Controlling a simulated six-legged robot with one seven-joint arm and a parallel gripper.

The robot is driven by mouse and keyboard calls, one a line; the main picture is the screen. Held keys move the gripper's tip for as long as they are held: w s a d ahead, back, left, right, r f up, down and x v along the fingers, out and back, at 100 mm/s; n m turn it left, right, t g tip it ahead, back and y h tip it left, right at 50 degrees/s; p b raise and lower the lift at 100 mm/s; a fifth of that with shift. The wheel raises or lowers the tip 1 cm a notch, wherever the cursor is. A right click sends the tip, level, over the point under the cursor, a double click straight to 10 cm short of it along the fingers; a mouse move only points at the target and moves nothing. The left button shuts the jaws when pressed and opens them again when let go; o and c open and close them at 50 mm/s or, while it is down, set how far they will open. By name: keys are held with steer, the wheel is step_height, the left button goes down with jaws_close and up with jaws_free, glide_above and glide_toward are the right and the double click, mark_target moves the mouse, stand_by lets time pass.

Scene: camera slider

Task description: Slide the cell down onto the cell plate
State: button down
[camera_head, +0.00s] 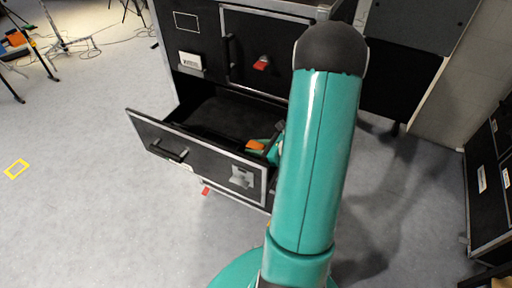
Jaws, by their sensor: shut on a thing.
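My gripper (275,141) shows only in part at the right end of the open drawer, with my teal arm covering much of it. Its dark fingers are by a small orange block (255,145), which looks like the cell. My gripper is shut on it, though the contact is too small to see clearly. The block is close to the inner side of the drawer's front panel. I cannot clearly make out the cell plate; it may be hidden behind my arm or the drawer front.
The black drawer (203,152) is pulled out of a black cabinet (262,45) with metal edges. A pale plate or label (242,177) is on the drawer front. A red item (262,63) is on the cabinet face. A dark case (490,180) stands right. The floor at left is mostly clear.

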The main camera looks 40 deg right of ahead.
steer(key=shift+f, duration=0.5)
stand_by(2.2)
steer(key=c, duration=0.9)
jaws_free()
steer(key=shift+s, duration=0.1)
steer(key=shift+v, duration=2.95)
